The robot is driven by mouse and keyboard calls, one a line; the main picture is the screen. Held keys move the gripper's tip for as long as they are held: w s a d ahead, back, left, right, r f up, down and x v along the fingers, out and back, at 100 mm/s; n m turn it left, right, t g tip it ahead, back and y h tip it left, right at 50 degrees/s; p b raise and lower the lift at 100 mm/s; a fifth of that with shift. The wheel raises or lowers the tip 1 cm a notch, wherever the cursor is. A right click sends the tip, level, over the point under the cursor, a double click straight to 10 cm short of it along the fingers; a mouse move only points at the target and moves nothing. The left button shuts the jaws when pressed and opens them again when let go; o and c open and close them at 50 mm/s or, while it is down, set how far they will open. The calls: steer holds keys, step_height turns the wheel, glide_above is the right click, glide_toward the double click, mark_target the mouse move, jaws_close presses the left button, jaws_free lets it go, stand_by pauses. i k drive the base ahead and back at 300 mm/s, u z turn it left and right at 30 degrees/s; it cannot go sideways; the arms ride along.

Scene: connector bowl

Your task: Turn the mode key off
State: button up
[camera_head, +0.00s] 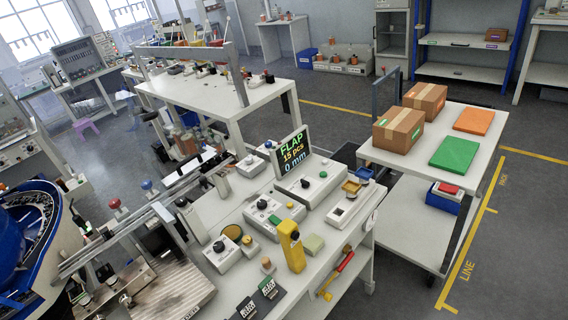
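I cannot make out for sure which part is the mode key. Several pale control boxes with small dark knobs stand on the white bench (327,262) in the middle. One box (311,188) carries a dark display (293,156) reading "FLAP 15 pcs 0 mm" and has a black knob. A box in front of it (273,217) has a black knob (262,203) and a green part. Another box (222,256) to the left has a black knob (218,246). Knob positions are too small to read. My gripper is not in view.
A yellow upright device (290,247) and a red-handled tool (341,268) are at the bench's front. At right a white cart (482,121) bears two cartons (398,129) and green and orange plates. A blue round feeder (30,235) is at left.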

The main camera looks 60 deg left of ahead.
mark_target(304, 183)
steer(key=u, duration=0.35)
steer(key=i, duration=0.75)
steer(key=u, duration=0.55)
steer(key=k, duration=0.85)
steer(key=u, duration=0.2)
steer(key=i, duration=0.85)
steer(key=z, duration=0.1)
